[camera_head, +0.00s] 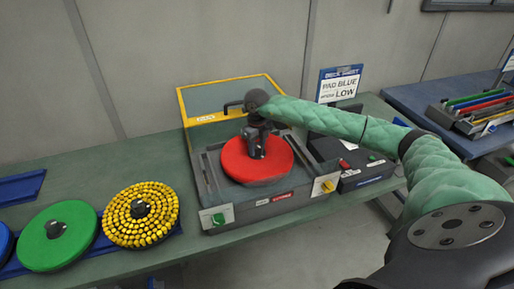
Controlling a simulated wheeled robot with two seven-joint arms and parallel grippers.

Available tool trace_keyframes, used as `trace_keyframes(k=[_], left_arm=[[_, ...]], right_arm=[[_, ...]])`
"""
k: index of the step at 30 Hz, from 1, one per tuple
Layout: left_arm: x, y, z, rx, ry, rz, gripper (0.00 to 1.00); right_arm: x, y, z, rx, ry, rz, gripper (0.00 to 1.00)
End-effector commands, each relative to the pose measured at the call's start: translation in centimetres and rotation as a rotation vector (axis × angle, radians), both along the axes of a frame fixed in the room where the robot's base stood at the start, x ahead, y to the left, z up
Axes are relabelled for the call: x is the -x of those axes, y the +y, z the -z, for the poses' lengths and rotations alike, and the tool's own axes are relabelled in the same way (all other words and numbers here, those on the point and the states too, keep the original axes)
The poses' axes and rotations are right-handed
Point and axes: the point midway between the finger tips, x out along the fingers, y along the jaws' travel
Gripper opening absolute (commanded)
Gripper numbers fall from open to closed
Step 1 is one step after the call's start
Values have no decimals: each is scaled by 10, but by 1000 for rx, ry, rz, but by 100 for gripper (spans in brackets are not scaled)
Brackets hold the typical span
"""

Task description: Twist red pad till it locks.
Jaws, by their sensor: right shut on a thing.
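The red pad (272,167) is a round disc lying flat on the grey machine (232,213) in the middle of the bench. My right gripper (257,152) comes down from above onto the pad's centre and is shut there on the pad's hub, which it mostly hides. Whether the pad is locked cannot be told from this view. My left gripper is not in view.
A green pad (58,238) and a yellow studded pad (128,222) lie at the left on blue holders. A dark control box (352,162) with a red button stands right of the machine. The raised yellow-framed lid (228,97) stands behind.

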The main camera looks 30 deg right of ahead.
Motion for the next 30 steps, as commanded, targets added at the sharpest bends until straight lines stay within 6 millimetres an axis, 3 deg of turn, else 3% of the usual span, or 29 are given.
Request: trace_keyframes(k=[25, 26, 30], left_arm=[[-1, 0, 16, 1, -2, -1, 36], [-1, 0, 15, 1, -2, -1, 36], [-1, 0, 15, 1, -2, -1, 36]], right_arm=[[0, 1, 3, 0, 2, 853, 0], [0, 1, 2, 0, 2, 867, 40], [0, 1, 2, 1, 1, 859, 64]])
